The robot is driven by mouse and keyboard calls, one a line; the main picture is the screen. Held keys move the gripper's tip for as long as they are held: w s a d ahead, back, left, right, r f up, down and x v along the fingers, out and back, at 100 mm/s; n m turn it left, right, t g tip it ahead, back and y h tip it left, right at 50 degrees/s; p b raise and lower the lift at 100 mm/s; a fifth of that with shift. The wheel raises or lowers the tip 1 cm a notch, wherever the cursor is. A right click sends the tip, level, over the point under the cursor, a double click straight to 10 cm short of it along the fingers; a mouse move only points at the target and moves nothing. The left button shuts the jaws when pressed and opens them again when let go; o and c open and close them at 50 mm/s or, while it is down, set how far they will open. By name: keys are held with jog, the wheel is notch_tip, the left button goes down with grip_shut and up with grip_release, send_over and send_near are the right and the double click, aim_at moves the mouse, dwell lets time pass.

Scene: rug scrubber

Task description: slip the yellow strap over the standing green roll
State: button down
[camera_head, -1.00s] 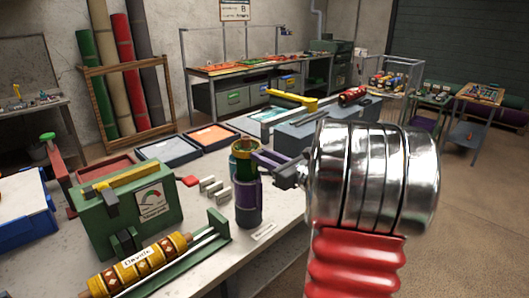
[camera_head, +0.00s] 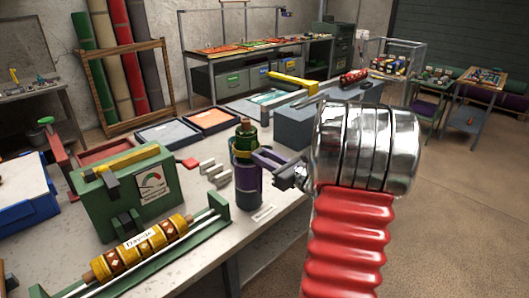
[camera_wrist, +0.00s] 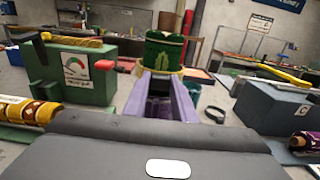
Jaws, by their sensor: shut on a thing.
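My gripper (camera_head: 262,155) reaches in from the right with purple fingers, shut on the strap's near side. In the wrist view the green roll (camera_wrist: 163,48) rises beyond my fingertips, and the yellow strap (camera_wrist: 150,69) crosses its front low down. The strap's far side is hidden there.
A green machine with a dial (camera_head: 120,195) and a patterned roll in a green cradle (camera_head: 140,250) stand left on the bench (camera_head: 195,240). A blue-grey box (camera_head: 300,128) stands behind my gripper.

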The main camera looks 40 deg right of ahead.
jog(key=shift+f, duration=1.05)
jog(key=c, duration=1.4)
grip_release()
jog(key=s, duration=1.3)
jog(key=shift+s+d, duration=0.2)
jog(key=shift+s, duration=0.2)
jog(key=shift+f, duration=0.1)
